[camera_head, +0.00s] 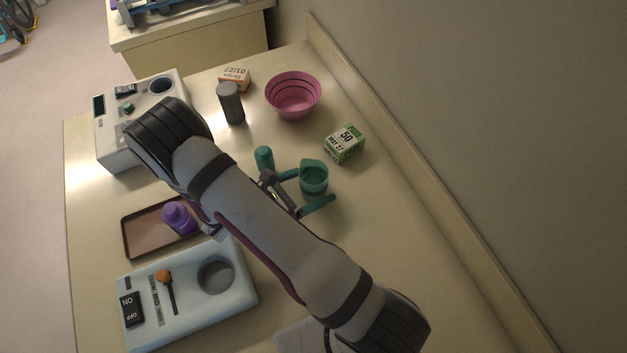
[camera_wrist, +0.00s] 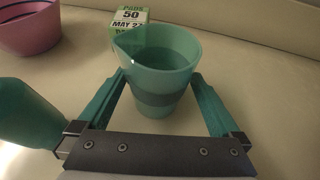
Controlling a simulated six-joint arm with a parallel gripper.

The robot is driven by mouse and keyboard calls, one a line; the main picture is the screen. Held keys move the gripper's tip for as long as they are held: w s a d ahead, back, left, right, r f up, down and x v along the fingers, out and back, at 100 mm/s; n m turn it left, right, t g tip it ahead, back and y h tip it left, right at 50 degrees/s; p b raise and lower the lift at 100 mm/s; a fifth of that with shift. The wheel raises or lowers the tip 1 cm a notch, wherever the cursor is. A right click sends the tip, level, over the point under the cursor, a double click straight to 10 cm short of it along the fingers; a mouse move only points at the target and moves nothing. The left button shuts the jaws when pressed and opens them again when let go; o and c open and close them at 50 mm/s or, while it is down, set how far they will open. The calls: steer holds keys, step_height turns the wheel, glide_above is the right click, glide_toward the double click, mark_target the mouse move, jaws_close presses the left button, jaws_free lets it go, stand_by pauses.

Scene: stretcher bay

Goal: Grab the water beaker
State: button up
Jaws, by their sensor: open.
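The water beaker is a green translucent cup (camera_head: 314,178) with a spout and a darker grey band, upright on the counter. In the wrist view the beaker (camera_wrist: 158,72) stands between the two green fingers of my gripper (camera_wrist: 154,100). In the head view my gripper (camera_head: 307,190) is at the beaker, with one finger on each side. The fingers are open, and small gaps seem to show between them and the beaker's wall. The beaker's base is partly hidden behind the gripper in the head view.
A teal bottle (camera_head: 264,158) stands close by my gripper's left side. A green box (camera_head: 345,143) and a pink bowl (camera_head: 293,95) are behind the beaker. The counter's right side is clear.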

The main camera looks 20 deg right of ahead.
mark_target(323, 179)
steer(key=x, duration=0.3)
steer(key=shift+w+d+f, duration=0.1)
steer(key=shift+d, duration=0.2)
steer(key=c, duration=1.4)
